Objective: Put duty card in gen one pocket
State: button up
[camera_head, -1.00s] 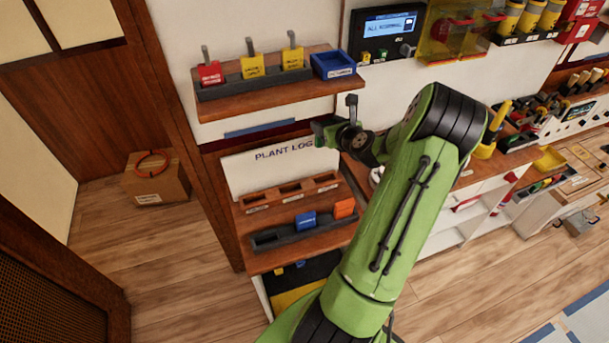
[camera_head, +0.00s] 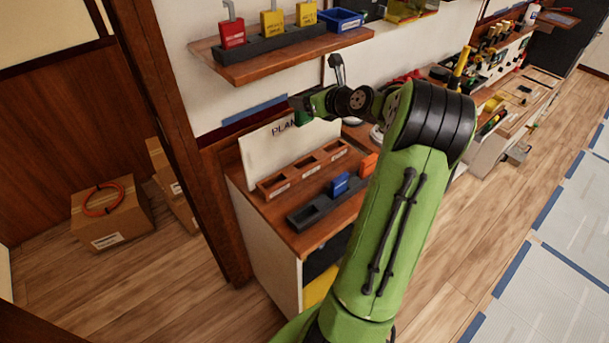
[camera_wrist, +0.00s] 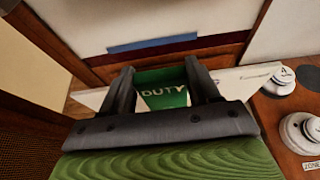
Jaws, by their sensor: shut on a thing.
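My gripper (camera_wrist: 163,92) is shut on the green duty card (camera_wrist: 165,97), whose word DUTY shows between the fingers in the wrist view. In the head view the gripper (camera_head: 300,104) is in front of the white plant log board, above the lower shelf, and a bit of the green card (camera_head: 304,118) shows under it. A brown rack with three labelled pockets (camera_head: 303,172) lies on the lower shelf, below the gripper. The pockets look empty. Their labels are too small to read, so I cannot tell which is gen one.
A dark rack (camera_head: 306,215) on the lower shelf holds a blue card (camera_head: 339,184) and an orange card (camera_head: 368,165). The upper shelf (camera_head: 240,73) carries red and yellow tags and a blue bin (camera_head: 340,19). White round fixtures (camera_wrist: 298,128) stand at right.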

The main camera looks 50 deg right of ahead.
jog(key=f+b, duration=0.1)
jog(key=f, duration=0.5)
jog(key=f+b, duration=0.2)
jog(key=f, duration=0.4)
jog(key=f+b, duration=0.2)
jog(key=f, duration=0.4)
jog(key=shift+d+f, duration=0.1)
jog(key=shift+d, duration=0.15)
jog(key=shift+s, duration=0.1)
jog(key=o, duration=1.1)
jog(key=shift+c, duration=0.2)
